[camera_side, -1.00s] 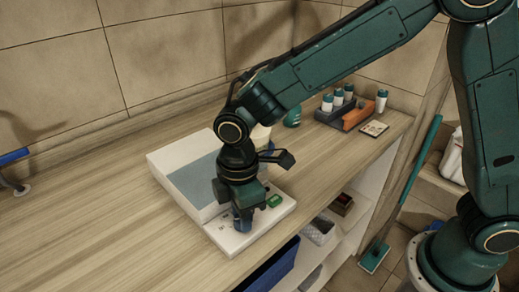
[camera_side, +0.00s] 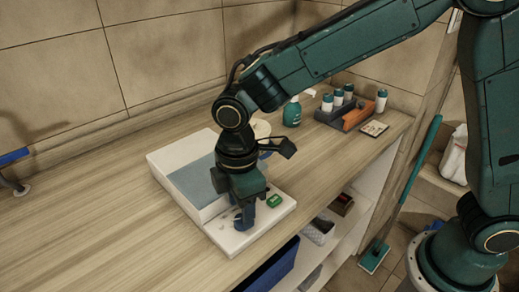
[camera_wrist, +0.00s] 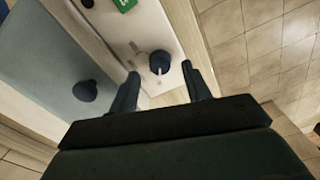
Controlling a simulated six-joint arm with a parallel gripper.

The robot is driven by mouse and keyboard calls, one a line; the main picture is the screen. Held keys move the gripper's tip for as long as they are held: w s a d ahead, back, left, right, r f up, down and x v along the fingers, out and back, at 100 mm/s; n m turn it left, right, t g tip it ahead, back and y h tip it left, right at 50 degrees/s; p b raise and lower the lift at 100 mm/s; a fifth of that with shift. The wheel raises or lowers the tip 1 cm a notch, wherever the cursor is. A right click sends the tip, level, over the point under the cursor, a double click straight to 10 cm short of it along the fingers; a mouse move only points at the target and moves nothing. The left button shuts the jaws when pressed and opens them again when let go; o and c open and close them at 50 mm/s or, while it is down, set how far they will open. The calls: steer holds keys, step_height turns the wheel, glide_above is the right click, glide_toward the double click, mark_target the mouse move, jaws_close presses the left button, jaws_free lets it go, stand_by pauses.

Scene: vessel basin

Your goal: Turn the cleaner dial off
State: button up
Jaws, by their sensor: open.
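The cleaner is a white box (camera_side: 172,168) with a grey-blue basin surface (camera_side: 190,180) and a white front panel (camera_side: 275,215). Its dial (camera_wrist: 160,62) is a dark blue round knob with a pale pointer line, seen in the wrist view on the panel. In that view the line points roughly toward my gripper. My gripper (camera_wrist: 160,70) is open, with one finger on each side of the dial and gaps between. A green switch (camera_side: 274,200) sits on the panel.
A green bottle (camera_side: 292,112) and a dark tray (camera_side: 345,115) with white bottles stand farther back on the wooden counter (camera_side: 90,225). A blue bin (camera_side: 272,270) is below the counter's front edge.

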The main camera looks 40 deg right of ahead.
step_height(320, 180, up, 12)
steer(key=shift+f, duration=0.25)
stand_by(0.5)
steer(key=s+d+r+m+t, duration=0.1)
steer(key=s+d+r+m, duration=0.25)
steer(key=d, duration=0.35)
steer(key=s+d+r+m+t, duration=0.2)
steer(key=s+d+m, duration=0.15)
steer(key=d, duration=0.45)
steer(key=s+d+f+m+t, duration=0.2)
steer(key=s+d+f+m, duration=0.1)
steer(key=s+d+m, duration=0.4)
steer(key=shift+s+d+m+t, duration=0.35)
steer(key=shift+s+d, duration=0.4)
steer(key=shift+s, duration=0.85)
steer(key=shift+f, duration=0.1)
